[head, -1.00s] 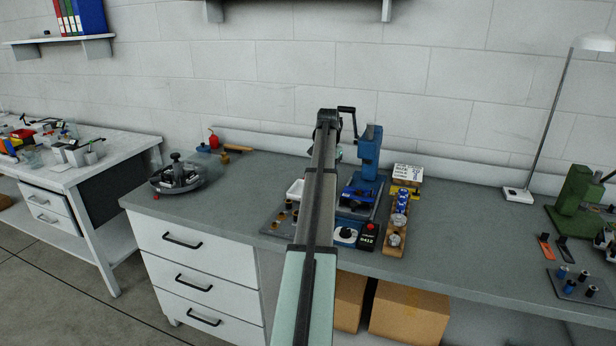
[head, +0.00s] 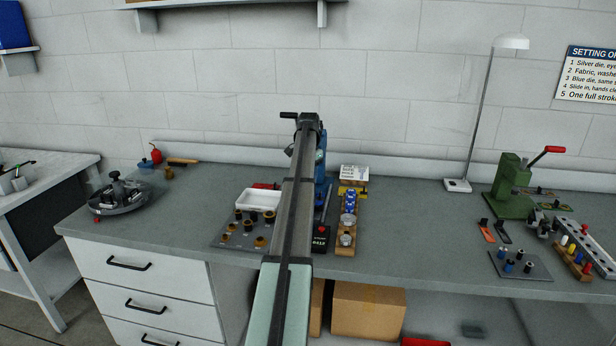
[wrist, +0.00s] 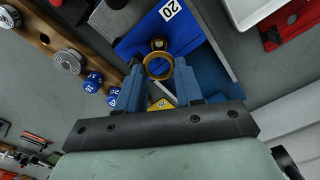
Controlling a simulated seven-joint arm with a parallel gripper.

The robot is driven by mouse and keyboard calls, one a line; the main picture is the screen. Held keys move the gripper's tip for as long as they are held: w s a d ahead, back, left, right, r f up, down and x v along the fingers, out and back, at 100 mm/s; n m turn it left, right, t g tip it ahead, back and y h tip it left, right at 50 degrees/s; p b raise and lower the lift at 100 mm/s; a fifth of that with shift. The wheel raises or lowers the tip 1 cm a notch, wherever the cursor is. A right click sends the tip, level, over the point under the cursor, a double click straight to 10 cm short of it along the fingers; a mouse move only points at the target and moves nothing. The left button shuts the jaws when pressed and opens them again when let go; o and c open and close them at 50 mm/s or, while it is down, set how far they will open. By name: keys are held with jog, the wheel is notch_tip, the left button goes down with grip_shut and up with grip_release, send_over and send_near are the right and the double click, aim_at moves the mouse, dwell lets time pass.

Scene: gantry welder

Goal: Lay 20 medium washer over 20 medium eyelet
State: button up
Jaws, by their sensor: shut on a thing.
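My gripper (wrist: 158,77) shows in the wrist view with its two blue fingers closed on a brass-coloured ring, the washer (wrist: 149,72). The ring is held level at the fingertips. Beyond it, a blue piece marked "20" (wrist: 136,40) carries a small dark, brass-rimmed round part (wrist: 159,43), which looks like the eyelet. In the picture the ring sits just below this part, not centred on it. I cannot tell the height gap between them. In the head view my arm hides the gripper and the washer.
A wooden rack (wrist: 45,42) with metal and blue knobs stands left in the wrist view. A white tray (head: 258,200) and a dark plate (head: 222,240) with several small round parts lie left of my arm. A green press (head: 513,186) stands at the right.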

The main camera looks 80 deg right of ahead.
jog(key=shift+f, duration=2.65)
jog(key=shift+f, duration=0.65)
jog(key=o, duration=1.1)
jog(key=shift+c, duration=0.2)
